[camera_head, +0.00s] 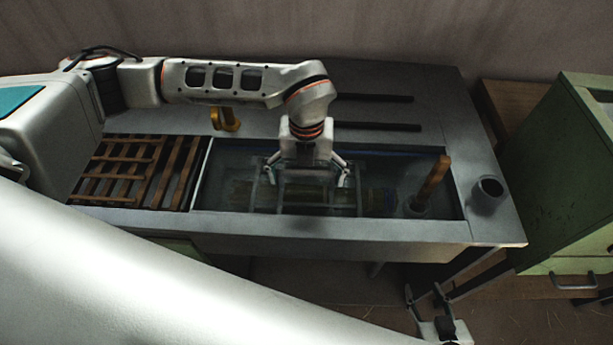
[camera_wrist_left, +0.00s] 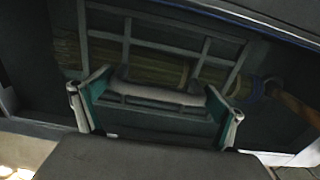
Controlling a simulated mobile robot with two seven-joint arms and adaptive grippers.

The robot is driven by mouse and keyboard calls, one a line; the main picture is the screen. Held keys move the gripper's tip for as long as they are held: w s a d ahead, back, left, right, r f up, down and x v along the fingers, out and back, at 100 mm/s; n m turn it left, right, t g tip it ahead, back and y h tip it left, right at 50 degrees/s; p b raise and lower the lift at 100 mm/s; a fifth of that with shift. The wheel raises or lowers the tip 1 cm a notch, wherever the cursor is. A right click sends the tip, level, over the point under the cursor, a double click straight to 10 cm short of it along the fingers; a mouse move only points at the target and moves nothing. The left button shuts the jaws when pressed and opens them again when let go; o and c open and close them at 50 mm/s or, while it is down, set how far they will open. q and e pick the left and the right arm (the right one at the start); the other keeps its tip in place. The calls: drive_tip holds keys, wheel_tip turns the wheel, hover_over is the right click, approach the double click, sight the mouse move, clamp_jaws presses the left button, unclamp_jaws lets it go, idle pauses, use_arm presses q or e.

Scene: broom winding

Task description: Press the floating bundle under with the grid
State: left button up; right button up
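The straw bundle (camera_head: 305,193) lies in the water-filled trough under a dark grid (camera_head: 252,190). It shows through the grid's bars in the left wrist view (camera_wrist_left: 150,65). A blue band (camera_wrist_left: 255,88) is at its right end, towards a wooden handle (camera_wrist_left: 296,106). My left gripper (camera_head: 307,178) points down over the grid, its fingers wide apart. A grey handle-like bar (camera_wrist_left: 160,88) lies between the fingers; whether they clamp it is unclear. How deep the bundle lies is unclear. My right gripper (camera_head: 428,300) is open and empty, low in front of the bench.
A slatted wooden rack (camera_head: 135,172) lies left of the trough. A wooden handle (camera_head: 434,178) stands tilted at the trough's right end. A grey cup (camera_head: 487,192) sits on the right bench top (camera_head: 445,110). A green cabinet (camera_head: 565,170) stands at right.

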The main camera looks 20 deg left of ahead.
use_arm(q)
wheel_tip(320, 180, up, 12)
drive_tip(key=shift+f, duration=0.1)
wheel_tip(320, 180, up, 8)
drive_tip(key=p, duration=0.4)
idle(1.1)
drive_tip(key=shift+s, duration=0.1)
idle(0.3)
